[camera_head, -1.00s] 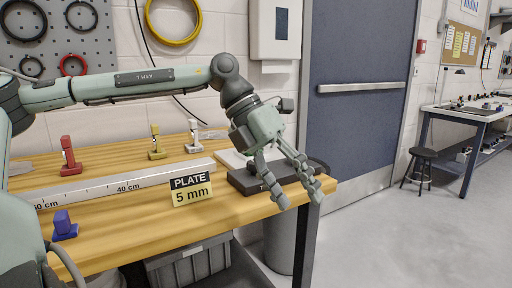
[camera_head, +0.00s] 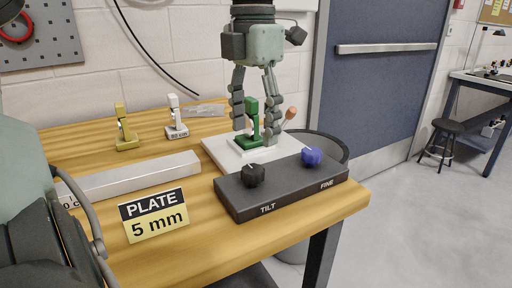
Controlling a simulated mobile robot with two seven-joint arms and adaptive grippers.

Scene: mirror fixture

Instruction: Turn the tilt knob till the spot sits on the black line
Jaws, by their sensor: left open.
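The black tilt knob (camera_head: 253,175) sits on the left part of a dark control box (camera_head: 285,193), above the label TILT. A blue knob (camera_head: 311,157) sits at the right above the label FINE. My left gripper (camera_head: 256,130) points down behind the box, its fingers open and apart on either side of a green fixture (camera_head: 252,112). Whether they touch it I cannot tell. The fixture stands on a white plate (camera_head: 226,153). My left gripper is away from both knobs. I cannot make out a light spot or black line. My right gripper is out of view.
A yellow fixture (camera_head: 125,137) and a white one (camera_head: 176,125) stand behind a long metal rail (camera_head: 135,179). A sign reading PLATE 5 mm (camera_head: 155,215) stands in front. The wooden tabletop (camera_head: 215,248) is clear before the box; its right edge is close.

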